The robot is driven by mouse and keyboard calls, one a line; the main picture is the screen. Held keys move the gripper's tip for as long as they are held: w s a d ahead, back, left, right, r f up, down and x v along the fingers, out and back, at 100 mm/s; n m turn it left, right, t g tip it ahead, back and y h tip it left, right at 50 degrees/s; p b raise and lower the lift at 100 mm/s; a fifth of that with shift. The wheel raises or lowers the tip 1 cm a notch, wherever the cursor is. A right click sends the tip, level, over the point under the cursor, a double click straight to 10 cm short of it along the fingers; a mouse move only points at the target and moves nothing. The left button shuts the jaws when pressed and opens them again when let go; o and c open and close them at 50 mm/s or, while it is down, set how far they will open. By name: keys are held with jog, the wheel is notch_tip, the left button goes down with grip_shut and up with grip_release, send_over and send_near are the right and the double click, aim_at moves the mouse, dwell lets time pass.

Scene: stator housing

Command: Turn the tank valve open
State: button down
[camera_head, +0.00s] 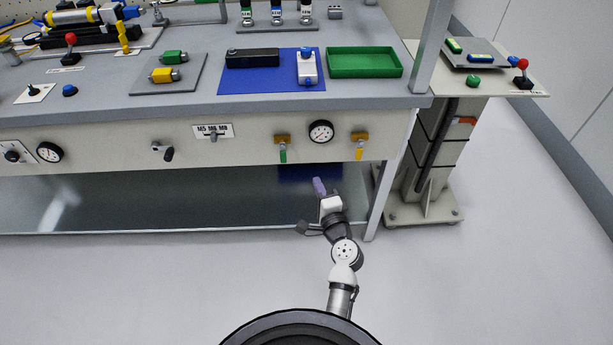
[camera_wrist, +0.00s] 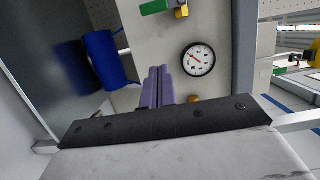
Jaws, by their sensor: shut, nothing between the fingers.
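Two small lever valves sit on the bench's front panel, one on each side of a round gauge (camera_head: 321,131). The left valve has a green handle (camera_head: 283,156) and the right one a yellow handle (camera_head: 359,153); both hang down. I cannot tell which is the tank valve. My gripper (camera_head: 319,182) is shut and empty, below the panel and between the valves. In the wrist view its purple fingers (camera_wrist: 159,72) are together. The green handle (camera_wrist: 154,7) and gauge (camera_wrist: 198,59) show there. A brass part (camera_wrist: 193,98) shows beside the fingers, its handle hidden.
A blue tank (camera_wrist: 101,58) with a thin pipe stands under the bench. A black knob (camera_head: 168,154) and another gauge (camera_head: 50,152) are farther left on the panel. The bench leg (camera_head: 378,205) stands right of my arm. The floor in front is clear.

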aim_at(283, 153)
jog(key=w+a+p, duration=0.3)
jog(key=w+a, duration=0.3)
jog(key=w, duration=0.2)
jog(key=shift+w+a, duration=0.25)
jog(key=shift+w, duration=0.15)
